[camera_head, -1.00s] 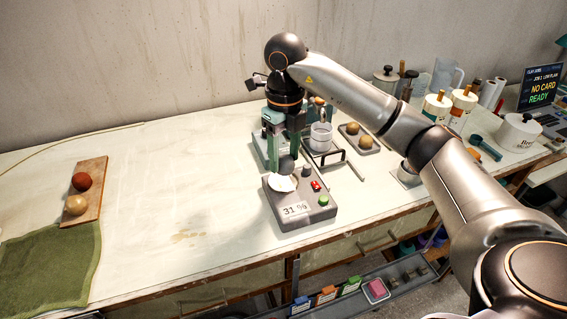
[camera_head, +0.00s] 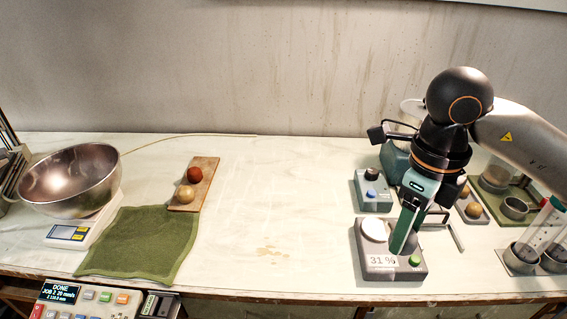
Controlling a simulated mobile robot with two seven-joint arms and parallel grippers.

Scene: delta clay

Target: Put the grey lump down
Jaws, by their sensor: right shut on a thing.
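My right gripper (camera_head: 402,246) points down over the grey meter box (camera_head: 378,273) at the right of the table. Its green fingers are shut on the grey lump, which is mostly hidden by the fingers in this view. The box has a round white pad (camera_head: 373,229), a "31 %" display (camera_head: 383,261) and a green button (camera_head: 415,260). I cannot tell whether the lump touches the box. My left gripper is out of view.
A wooden board (camera_head: 206,172) bears a red ball (camera_head: 194,175) and a tan ball (camera_head: 186,191). A green cloth (camera_head: 135,244) lies beside it. A steel bowl (camera_head: 70,180) rests on a scale (camera_head: 68,236) at left. The table middle is clear. Small containers crowd the right.

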